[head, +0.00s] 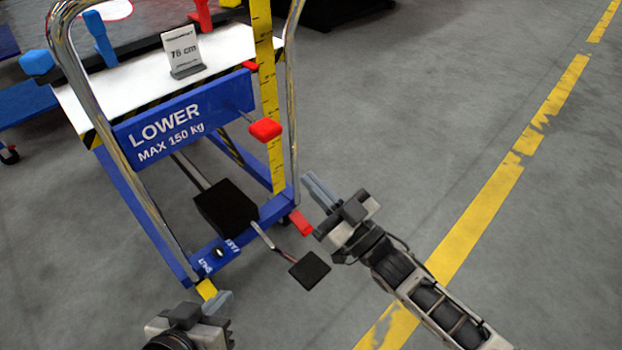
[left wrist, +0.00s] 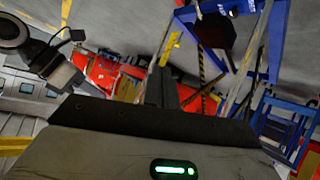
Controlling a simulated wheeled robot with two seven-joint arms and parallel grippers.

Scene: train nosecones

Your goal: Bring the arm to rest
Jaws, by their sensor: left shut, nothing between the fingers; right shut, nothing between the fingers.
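My left gripper (head: 217,300) is at the bottom of the head view, in front of the blue lift cart's lower left corner. Its fingers are together with nothing between them. In the left wrist view its dark fingers (left wrist: 161,88) also show shut and empty. My right gripper (head: 316,187) is right of the cart, close to the chrome handle's lower end in the picture. It is shut and empty. Whether it touches the cart I cannot tell.
The blue lift cart (head: 170,128) has a white top, a chrome handle (head: 88,100), a yellow ruler (head: 264,60), a red lever (head: 265,129) and a black pedal (head: 310,270). A sign (head: 184,52) reads 76 cm. Grey floor (head: 430,110) with a yellow line is clear at right.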

